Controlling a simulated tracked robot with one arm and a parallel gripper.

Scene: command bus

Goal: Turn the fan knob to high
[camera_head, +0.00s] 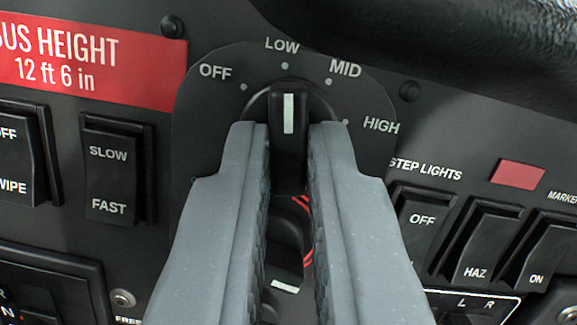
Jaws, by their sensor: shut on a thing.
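The fan knob (289,112) is black with a white pointer line, in the upper middle of the view. Its line points straight up, at the LOW mark (282,45). The dial plate around it also reads OFF on the left, MID (345,69) at upper right and HIGH (381,125) on the right. My gripper (289,135) has its two grey fingers on the left and right sides of the knob, shut on it. The fingers hide the knob's lower flanks and part of the dial plate.
A second black knob (285,262) with a red arc sits below, between the fingers. A SLOW/FAST rocker switch (112,170) is at left. Step lights (421,222) and HAZ (476,250) switches are at right. A dark rounded bar (450,45) crosses the upper right.

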